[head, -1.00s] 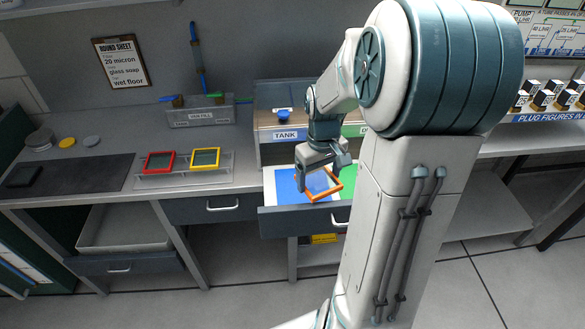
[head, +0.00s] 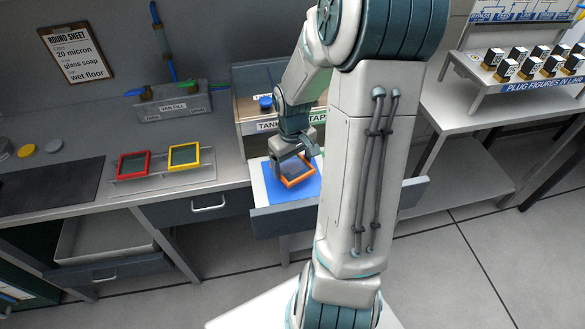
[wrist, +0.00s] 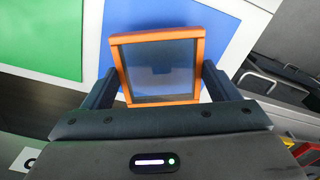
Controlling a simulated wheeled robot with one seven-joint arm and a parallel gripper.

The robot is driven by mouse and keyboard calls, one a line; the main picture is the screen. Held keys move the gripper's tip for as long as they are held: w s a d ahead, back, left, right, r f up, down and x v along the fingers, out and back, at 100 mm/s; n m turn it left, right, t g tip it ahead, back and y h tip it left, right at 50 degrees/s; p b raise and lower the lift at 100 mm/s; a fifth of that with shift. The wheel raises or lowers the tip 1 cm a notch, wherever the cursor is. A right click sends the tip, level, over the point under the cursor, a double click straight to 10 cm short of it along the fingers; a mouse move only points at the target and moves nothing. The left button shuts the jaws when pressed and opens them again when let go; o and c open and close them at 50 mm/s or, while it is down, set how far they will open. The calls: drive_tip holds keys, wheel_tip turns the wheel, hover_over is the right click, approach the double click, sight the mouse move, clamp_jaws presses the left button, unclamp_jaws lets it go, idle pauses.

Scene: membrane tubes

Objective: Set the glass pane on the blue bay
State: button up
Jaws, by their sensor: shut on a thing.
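The glass pane (head: 298,171) has an orange frame and a dark see-through middle. My gripper (head: 298,157) is shut on it, with one finger on each side of the frame. In the wrist view the pane (wrist: 161,66) sits tilted between the two fingers of my gripper (wrist: 160,88). The blue bay (head: 285,198) is a blue patch in the open drawer, and the pane is over it. In the wrist view the blue bay (wrist: 222,28) shows behind and around the pane. I cannot tell whether the pane touches the bay.
A green bay (wrist: 40,35) lies beside the blue one. A red-framed pane (head: 133,165) and a yellow-framed pane (head: 184,157) stand in a rack on the counter. The open drawer (head: 268,227) juts out at the front.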

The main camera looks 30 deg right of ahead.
sight(293, 167)
drive_tip(key=shift+f, duration=1.5)
drive_tip(key=o, duration=1)
drive_tip(key=shift+o, duration=0.2)
drive_tip(key=shift+r, duration=0.15)
wheel_tip(293, 167, up, 11)
drive_tip(key=shift+f, duration=0.1)
drive_tip(key=s+a+r+t, duration=0.1)
drive_tip(key=s+a+r, duration=0.3)
drive_tip(key=s+a, duration=0.2)
drive_tip(key=s+a+r+m+t, duration=0.1)
drive_tip(key=s+a+r+t, duration=0.1)
drive_tip(key=s+a+r, duration=0.2)
drive_tip(key=s+a, duration=0.2)
drive_tip(key=shift+s, duration=0.35)
drive_tip(key=shift+r, duration=0.1)
